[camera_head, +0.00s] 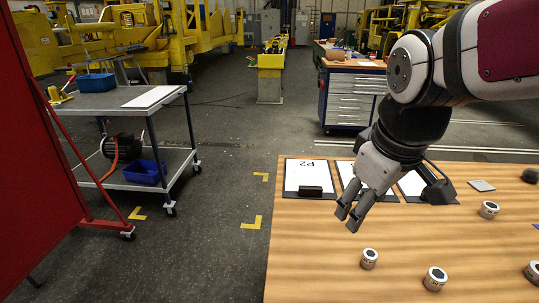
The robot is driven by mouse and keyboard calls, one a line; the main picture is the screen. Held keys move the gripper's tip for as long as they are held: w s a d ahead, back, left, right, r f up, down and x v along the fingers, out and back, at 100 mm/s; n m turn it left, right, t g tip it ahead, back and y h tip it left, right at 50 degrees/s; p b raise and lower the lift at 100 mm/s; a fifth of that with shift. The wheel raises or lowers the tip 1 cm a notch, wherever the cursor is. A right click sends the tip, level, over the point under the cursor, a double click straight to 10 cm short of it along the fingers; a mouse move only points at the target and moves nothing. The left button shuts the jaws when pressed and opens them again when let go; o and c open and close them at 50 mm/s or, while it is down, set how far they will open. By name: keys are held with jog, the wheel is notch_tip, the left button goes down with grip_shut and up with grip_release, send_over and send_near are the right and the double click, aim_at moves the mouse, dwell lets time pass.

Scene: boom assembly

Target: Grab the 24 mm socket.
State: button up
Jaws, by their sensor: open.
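Several silvery sockets with dark openings stand on the wooden table (320,262). One smaller socket (369,259) is near the table's left front, another socket (435,279) is to its right. A third socket (489,210) is farther back on the right, and one more socket (533,272) is cut by the right edge. Size marks are too small to read, so I cannot tell which is the 24 mm one. My gripper (348,219) is open and empty, pointing down and left above the table, behind and above the smaller socket and apart from it.
Black clipboards with white sheets lie along the table's back edge, one marked P2 (304,171). A grey square piece (481,185) and a dark round object (530,176) lie at the back right. The table's left front is clear. A cart (115,100) stands left.

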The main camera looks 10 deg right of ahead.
jog(key=w+d+f+n+g, duration=0.2)
jog(key=w+d+f+n, duration=0.4)
jog(key=w+d+f, duration=0.15)
jog(key=n+g, duration=0.2)
jog(key=n, duration=0.2)
send_over(371, 254)
notch_tip(371, 254, down, 9)
jog(key=shift+y, duration=0.4)
notch_tip(371, 254, down, 8)
jog(key=shift+s+r, duration=0.1)
jog(key=shift+f, duration=2.7)
grip_shut()
